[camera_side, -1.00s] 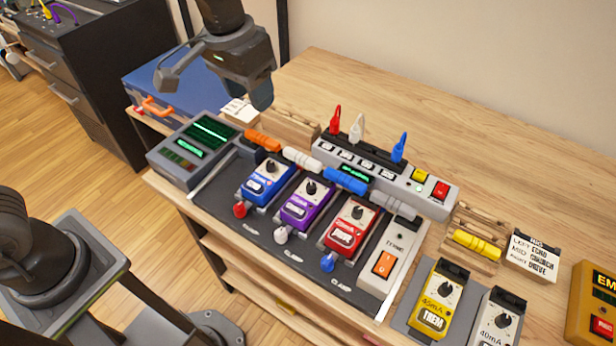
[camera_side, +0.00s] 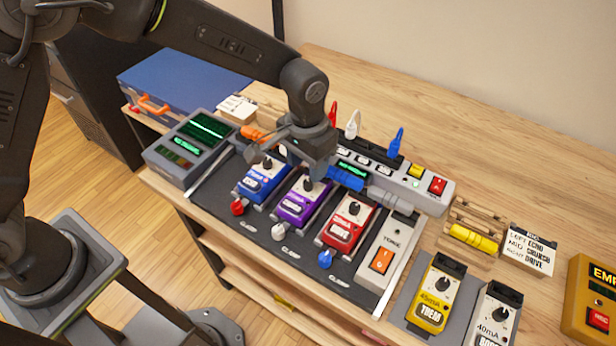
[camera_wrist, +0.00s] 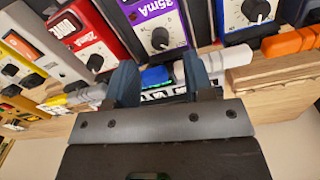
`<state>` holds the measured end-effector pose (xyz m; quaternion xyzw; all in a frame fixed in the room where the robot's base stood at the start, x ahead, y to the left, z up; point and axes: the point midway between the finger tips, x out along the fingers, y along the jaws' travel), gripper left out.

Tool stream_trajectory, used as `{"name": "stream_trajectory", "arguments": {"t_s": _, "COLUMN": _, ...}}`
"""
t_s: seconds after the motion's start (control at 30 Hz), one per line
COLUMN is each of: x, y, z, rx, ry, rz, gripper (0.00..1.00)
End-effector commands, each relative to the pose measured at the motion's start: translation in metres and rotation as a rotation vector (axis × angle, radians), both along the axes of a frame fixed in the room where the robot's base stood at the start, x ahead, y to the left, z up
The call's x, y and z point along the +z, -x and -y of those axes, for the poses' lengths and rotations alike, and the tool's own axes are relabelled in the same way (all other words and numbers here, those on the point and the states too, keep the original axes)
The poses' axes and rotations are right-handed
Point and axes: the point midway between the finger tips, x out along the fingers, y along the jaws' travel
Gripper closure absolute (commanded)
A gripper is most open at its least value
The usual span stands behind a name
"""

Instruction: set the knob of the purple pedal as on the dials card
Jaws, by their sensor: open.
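The purple pedal (camera_side: 298,204) sits in the middle of the board, between the blue and red pedals. In the wrist view the knob (camera_wrist: 160,38) of the purple pedal (camera_wrist: 175,14) shows whole just beyond the fingertips, with a pale pointer line. No contact with the knob shows. A small white card (camera_side: 237,108) lies near the blue case; its writing is unreadable and I cannot tell whether it is the dials card.
The blue pedal (camera_side: 264,180) and red pedal (camera_side: 345,224) stand close on either side. Orange, white, blue and grey plugs lie behind, before a power strip (camera_side: 425,190). A card (camera_side: 530,252) at right lists left echo, mid crunch, right drive. The table's back right is clear.

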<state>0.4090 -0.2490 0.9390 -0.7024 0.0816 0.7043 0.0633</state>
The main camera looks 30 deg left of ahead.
Motion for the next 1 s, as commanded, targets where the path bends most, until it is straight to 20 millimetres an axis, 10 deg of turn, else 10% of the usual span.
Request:
{"name": "stream_trajectory", "arguments": {"t_s": 0.3, "x": -0.043, "y": 0.001, "z": 0.001, "rx": 0.000, "ry": 0.000, "rz": -0.001, "gripper": 0.53}}
{"name": "stream_trajectory", "arguments": {"t_s": 0.67, "x": -0.048, "y": 0.000, "z": 0.001, "rx": 0.000, "ry": 0.000, "rz": 0.000, "gripper": 0.53}}
{"name": "stream_trajectory", "arguments": {"t_s": 1.0, "x": -0.048, "y": 0.000, "z": 0.001, "rx": 0.000, "ry": 0.000, "rz": 0.000, "gripper": 0.83}}
